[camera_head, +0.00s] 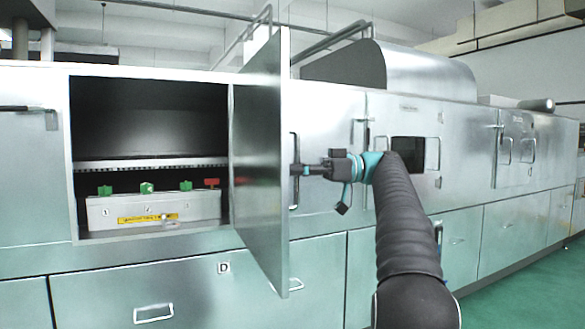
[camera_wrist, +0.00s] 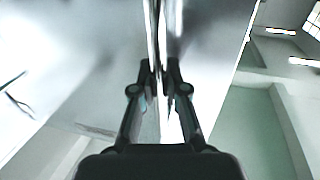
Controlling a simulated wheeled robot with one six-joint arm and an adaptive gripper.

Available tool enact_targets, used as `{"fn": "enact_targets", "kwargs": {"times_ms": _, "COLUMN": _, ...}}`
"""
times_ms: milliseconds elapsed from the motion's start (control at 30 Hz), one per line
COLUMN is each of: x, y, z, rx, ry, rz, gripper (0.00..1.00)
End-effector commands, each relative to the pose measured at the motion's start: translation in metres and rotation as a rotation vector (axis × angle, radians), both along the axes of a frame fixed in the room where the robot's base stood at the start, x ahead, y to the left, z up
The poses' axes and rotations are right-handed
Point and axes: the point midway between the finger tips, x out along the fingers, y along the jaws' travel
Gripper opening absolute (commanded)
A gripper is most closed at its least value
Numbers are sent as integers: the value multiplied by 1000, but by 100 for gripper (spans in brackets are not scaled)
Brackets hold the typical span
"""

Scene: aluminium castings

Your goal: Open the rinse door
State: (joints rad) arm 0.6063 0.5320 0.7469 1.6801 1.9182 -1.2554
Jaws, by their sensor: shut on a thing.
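The rinse door (camera_head: 262,165) is a flat metal panel standing swung out from the long machine, hinged at the right side of a dark opening. Its handle (camera_head: 294,180) is an upright bar on the door's right face. My gripper (camera_head: 297,170) reaches it from the right and is shut on the handle. In the wrist view, my gripper's fingers (camera_wrist: 160,78) close on the upright bar from both sides. The fingertips are small and partly hidden in the head view.
The opening (camera_head: 150,120) holds a grey box (camera_head: 150,212) with several green knobs and a red one. Other closed panels with handles line the machine. A drawer (camera_head: 155,295) lies below. Green floor (camera_head: 530,290) is free at the lower right.

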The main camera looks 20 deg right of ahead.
Motion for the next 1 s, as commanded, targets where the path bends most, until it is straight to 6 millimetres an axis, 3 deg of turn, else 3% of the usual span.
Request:
{"fn": "enact_targets", "kwargs": {"times_ms": 233, "x": -1, "y": -2, "z": 0, "rx": -1, "ry": 1, "rz": -1, "gripper": 0}}
{"fn": "enact_targets", "kwargs": {"times_ms": 300, "x": -1, "y": -2, "z": 0, "rx": -1, "ry": 1, "rz": -1, "gripper": 25}}
{"fn": "enact_targets", "kwargs": {"times_ms": 367, "x": -1, "y": -2, "z": 0, "rx": -1, "ry": 1, "rz": -2, "gripper": 39}}
{"fn": "enact_targets", "kwargs": {"times_ms": 733, "x": -1, "y": -5, "z": -1, "rx": 0, "ry": 0, "rz": -2, "gripper": 39}}
{"fn": "enact_targets", "kwargs": {"times_ms": 1000, "x": -10, "y": -42, "z": -1, "rx": 0, "ry": -1, "rz": -5, "gripper": 39}}
